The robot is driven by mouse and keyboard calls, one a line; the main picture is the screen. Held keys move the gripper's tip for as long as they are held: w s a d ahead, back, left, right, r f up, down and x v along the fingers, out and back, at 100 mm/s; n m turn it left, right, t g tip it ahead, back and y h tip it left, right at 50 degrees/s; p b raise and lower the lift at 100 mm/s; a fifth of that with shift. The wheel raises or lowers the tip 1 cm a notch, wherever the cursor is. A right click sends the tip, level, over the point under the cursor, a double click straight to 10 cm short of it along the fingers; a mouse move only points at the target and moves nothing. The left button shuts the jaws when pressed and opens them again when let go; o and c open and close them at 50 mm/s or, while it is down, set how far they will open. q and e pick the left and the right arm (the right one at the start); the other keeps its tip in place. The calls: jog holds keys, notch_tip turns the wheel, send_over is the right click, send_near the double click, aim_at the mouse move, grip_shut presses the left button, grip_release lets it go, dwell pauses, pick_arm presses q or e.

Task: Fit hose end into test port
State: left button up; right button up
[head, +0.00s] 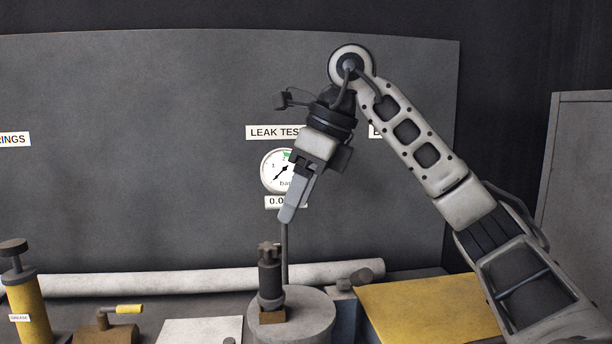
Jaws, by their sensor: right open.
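My right gripper (290,208) hangs from the upper right, fingers pointing down and slightly left in front of the pressure gauge (275,170). It is open, and I see nothing held in it. Below it stands a round grey base (310,310) with a dark upright fitting (270,279) on a small brown block. A thin grey pipe (285,255) rises behind the fitting toward the gauge; its upper part is hidden by the gripper. I cannot clearly make out a hose end or a test port opening. My left gripper is out of view.
A long pale roll (160,283) lies along the back of the bench. A yellow grease cylinder (30,309) and a yellow-handled brown part (108,325) stand at left. A white sheet (200,331) and a yellow sheet (430,307) flank the base. A grey panel (150,170) rises behind.

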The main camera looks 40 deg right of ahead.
jog(key=p+v, duration=0.1)
jog(key=v, duration=0.2)
dwell(0.6)
